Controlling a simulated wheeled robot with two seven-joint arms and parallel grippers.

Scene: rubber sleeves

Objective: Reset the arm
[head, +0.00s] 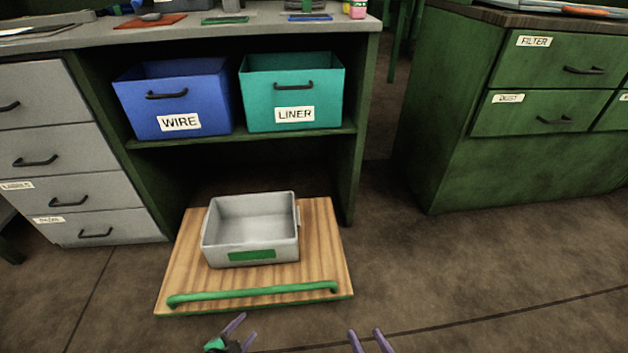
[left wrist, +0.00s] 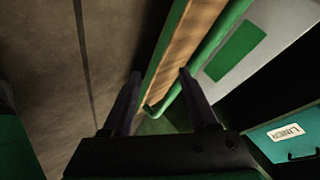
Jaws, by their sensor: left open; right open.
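My left gripper (head: 232,332) shows at the bottom of the head view, just in front of the pulled-out wooden board. It is open and empty; in the left wrist view its two dark fingers (left wrist: 158,92) stand apart, with the board's green bar handle (left wrist: 196,62) beyond them. My right gripper (head: 370,341) is at the bottom edge, right of the left one, open and empty, with only its purple fingertips showing. Both are apart from the board's green bar (head: 255,293) in the head view.
A grey bin (head: 222,257) with a green label sits empty on the low wooden board (head: 325,250). Above are a blue WIRE bin (head: 165,101) and a teal LINER bin (head: 300,92) on a shelf. A green cabinet (head: 500,165) stands right. The floor (head: 480,270) at right is clear.

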